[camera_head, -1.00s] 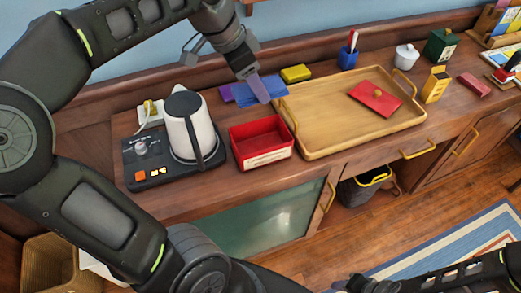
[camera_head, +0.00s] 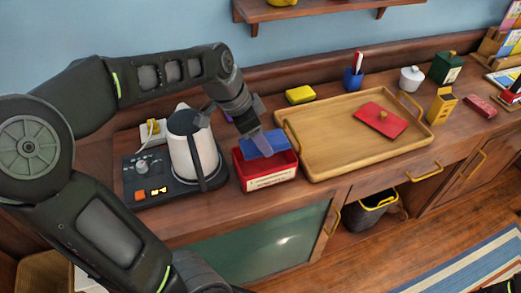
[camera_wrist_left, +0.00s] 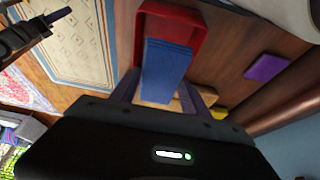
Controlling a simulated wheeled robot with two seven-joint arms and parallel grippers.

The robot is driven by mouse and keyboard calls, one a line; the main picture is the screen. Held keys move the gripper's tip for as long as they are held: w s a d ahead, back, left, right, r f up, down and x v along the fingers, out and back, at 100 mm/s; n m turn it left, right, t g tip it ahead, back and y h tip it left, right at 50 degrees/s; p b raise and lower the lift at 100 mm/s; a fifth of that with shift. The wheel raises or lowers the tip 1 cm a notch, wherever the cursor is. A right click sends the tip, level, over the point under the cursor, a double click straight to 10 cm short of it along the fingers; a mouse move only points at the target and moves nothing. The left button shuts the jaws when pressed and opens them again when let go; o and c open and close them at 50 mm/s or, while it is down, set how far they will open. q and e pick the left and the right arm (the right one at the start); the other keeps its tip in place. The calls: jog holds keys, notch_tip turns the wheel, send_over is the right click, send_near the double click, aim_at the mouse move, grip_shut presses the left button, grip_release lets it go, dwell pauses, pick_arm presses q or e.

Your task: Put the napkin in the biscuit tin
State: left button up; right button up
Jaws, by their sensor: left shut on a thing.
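The blue folded napkin (camera_head: 266,146) is held by my left gripper (camera_head: 261,137), which is shut on it. The napkin is over the opening of the red biscuit tin (camera_head: 270,181), which has a pale label on its front. In the left wrist view the napkin (camera_wrist_left: 167,72) hangs between the fingers, with the red tin (camera_wrist_left: 192,20) beyond it. Whether the napkin touches the tin is unclear. A red lid with a knob (camera_head: 375,124) lies on the wooden tray. A dark arm part with a finger (camera_wrist_left: 54,16), probably my right gripper, shows in the left wrist view.
A white kettle (camera_head: 205,153) on a dark base stands just left of the tin. The wooden tray (camera_head: 330,162) is close on its right. A purple cloth (camera_wrist_left: 267,67) and a yellow block (camera_head: 300,94) lie behind. A blue cup (camera_head: 352,79) stands behind the tray.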

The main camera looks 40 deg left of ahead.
pick_arm(q)
jog(key=shift+f, duration=0.25)
jog(key=shift+f, duration=1.8)
jog(key=shift+f+b, duration=0.6)
jog(key=shift+b, duration=0.15)
jog(key=o, duration=1.1)
jog(key=shift+c, duration=0.2)
jog(key=shift+r, duration=0.15)
jog(key=shift+r+p, duration=0.55)
jog(key=shift+p, duration=0.2)
jog(key=v, duration=1.2)
